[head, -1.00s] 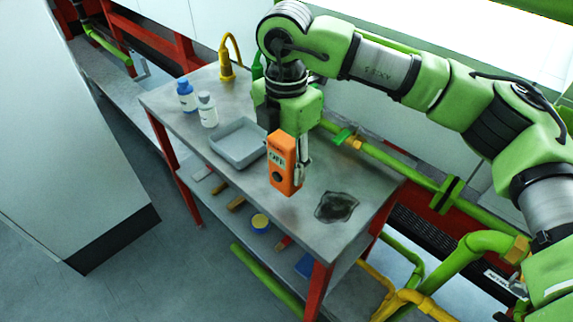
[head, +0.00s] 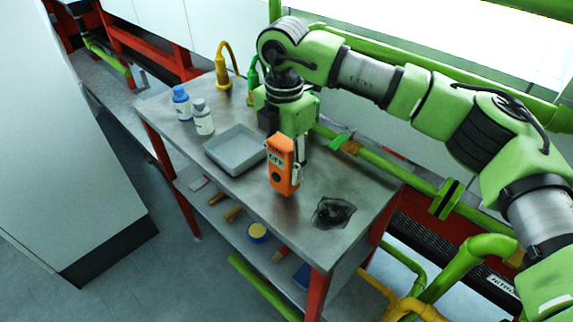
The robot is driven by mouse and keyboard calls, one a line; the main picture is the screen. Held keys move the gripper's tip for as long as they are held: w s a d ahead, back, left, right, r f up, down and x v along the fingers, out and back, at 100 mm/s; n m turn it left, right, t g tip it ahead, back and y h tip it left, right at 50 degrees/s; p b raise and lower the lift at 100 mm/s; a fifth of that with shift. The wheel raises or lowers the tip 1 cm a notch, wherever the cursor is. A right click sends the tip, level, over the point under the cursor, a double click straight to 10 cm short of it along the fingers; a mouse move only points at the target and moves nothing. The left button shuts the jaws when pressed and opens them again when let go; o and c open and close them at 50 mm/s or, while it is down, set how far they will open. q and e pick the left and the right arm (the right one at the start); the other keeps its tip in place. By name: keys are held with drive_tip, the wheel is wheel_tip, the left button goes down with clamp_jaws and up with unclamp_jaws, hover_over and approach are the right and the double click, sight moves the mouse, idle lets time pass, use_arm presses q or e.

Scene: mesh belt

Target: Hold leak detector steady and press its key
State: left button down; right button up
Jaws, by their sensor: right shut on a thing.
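The leak detector (head: 283,177) is an orange upright box with a small display reading "OFF" and a dark round key below it on its front. My right gripper (head: 297,160) comes down from above and is shut on the detector from behind. The detector stands at or just above the metal bench top; I cannot tell whether it touches. My left gripper is not in view.
On the metal bench (head: 330,185) a grey tray (head: 236,150) lies left of the detector. Two bottles (head: 203,117) stand at the back left. Green pipes (head: 390,175) run behind the bench.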

drive_tip(key=shift+w+d+f, duration=0.1)
drive_tip(key=shift+w+f, duration=0.1)
drive_tip(key=shift+f, duration=0.35)
